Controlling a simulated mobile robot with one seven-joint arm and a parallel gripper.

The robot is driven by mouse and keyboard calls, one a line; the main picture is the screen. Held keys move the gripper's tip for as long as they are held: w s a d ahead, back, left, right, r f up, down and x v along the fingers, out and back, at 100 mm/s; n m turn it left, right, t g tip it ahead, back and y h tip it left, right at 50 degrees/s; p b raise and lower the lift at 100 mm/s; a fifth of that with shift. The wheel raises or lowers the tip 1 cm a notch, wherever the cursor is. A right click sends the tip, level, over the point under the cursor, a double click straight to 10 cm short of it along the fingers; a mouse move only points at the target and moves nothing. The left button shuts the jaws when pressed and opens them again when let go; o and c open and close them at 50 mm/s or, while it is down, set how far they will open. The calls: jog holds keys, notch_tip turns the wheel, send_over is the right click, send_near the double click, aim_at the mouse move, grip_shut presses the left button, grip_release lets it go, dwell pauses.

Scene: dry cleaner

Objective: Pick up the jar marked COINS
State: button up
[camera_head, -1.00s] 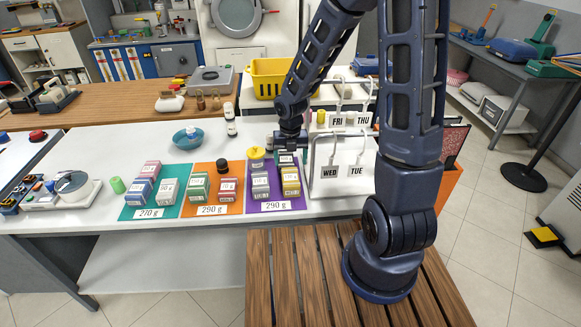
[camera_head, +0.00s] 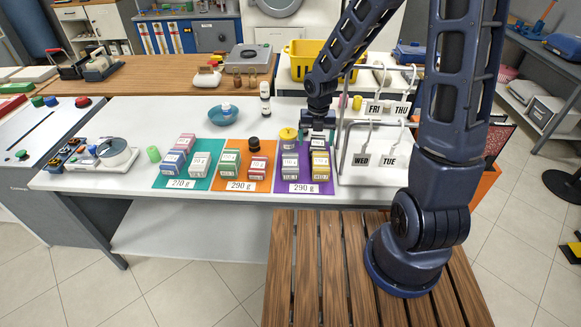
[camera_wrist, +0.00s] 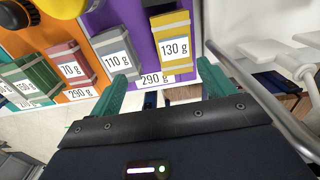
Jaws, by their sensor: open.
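I cannot make out a jar marked COINS in either view; no such label is readable. My gripper (camera_head: 318,134) is over the back of the purple mat (camera_head: 320,186), just behind its boxes in the head view. In the wrist view my gripper (camera_wrist: 160,82) shows two teal fingers spread apart with nothing held between them. A grey 110 g box (camera_wrist: 117,58) and a yellow 130 g box (camera_wrist: 174,48) lie beyond the fingertips.
A metal rack with day tags (camera_head: 361,160) stands close right of my gripper. Orange (camera_head: 262,183) and teal mats (camera_head: 160,180) with boxes lie left. A blue bowl (camera_head: 222,115) and yellow basket (camera_head: 297,67) are behind.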

send_over(290, 162)
jog(key=shift+w+a+f, duration=0.1)
jog(key=shift+f, duration=1.5)
jog(key=shift+a+f, duration=0.1)
jog(key=shift+f, duration=1.45)
jog(key=shift+d+f, duration=0.15)
jog(key=shift+f, duration=1.2)
jog(key=shift+d+f, duration=0.1)
jog(key=shift+f, duration=1.2)
jog(key=c, duration=1.1)
jog(key=shift+r, duration=0.1)
